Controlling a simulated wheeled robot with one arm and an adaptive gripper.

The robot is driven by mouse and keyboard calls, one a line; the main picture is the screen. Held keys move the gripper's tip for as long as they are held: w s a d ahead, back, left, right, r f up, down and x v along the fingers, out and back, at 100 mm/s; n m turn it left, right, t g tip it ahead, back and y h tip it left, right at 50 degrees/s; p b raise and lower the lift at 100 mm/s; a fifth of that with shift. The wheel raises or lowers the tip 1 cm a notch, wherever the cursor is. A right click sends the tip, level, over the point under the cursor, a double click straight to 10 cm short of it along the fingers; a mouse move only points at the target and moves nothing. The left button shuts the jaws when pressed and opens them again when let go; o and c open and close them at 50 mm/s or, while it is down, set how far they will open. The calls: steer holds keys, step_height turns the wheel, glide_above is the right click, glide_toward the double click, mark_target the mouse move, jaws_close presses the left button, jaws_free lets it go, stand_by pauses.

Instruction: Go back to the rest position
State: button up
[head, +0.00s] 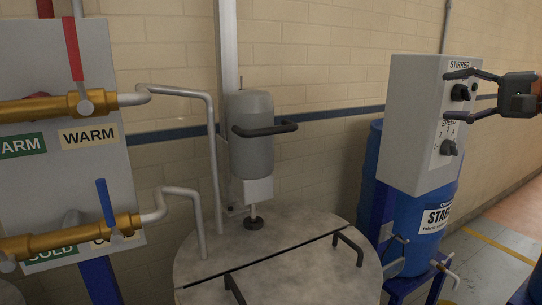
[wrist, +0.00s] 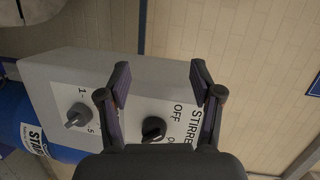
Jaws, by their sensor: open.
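My gripper (head: 447,96) is at the right of the head view, in front of the upper part of the grey stirrer control box (head: 412,110). Its two fingers are spread apart with nothing between the tips. The black on/off knob (head: 460,92) shows between the fingers. In the wrist view, the open gripper (wrist: 162,82) frames the box (wrist: 85,65), and the on/off knob (wrist: 153,128) lies between the fingers, near the palm. I cannot tell how far the fingers stand from the knob. The speed knob (head: 448,147) is below and also shows in the wrist view (wrist: 77,116).
A blue starch drum (head: 430,243) stands behind and below the box. A round lidded vat (head: 275,262) with a stirrer motor (head: 251,140) fills the middle. A valve panel with a red lever (head: 73,50) and a blue lever (head: 106,203) is at left. Floor shows at far right.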

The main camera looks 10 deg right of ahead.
steer(key=w+a+f+n+g+y, duration=0.1)
steer(key=a+f+n+g, duration=0.1)
steer(key=a, duration=0.6)
steer(key=w+a+f+n+g, duration=0.1)
steer(key=a+f+n+g, duration=0.1)
steer(key=a, duration=0.6)
steer(key=s+a+f+n+g+h+p, duration=0.1)
steer(key=s+a+f+n+g+h, duration=0.15)
steer(key=a+f, duration=0.55)
steer(key=s+a+f+n+g+h+p, duration=0.1)
steer(key=s+a+f+n+g, duration=0.1)
steer(key=s+a+f+g, duration=0.4)
steer(key=s+d+f+n+g+h+p, duration=0.1)
steer(key=s+f+h, duration=0.5)
steer(key=s+f, duration=1.2)
step_height(320, 180, down, 4)
steer(key=shift+s+d+r+n+g+p, duration=0.15)
steer(key=shift+d+n+g+p, duration=0.3)
steer(key=shift+g, duration=0.6)
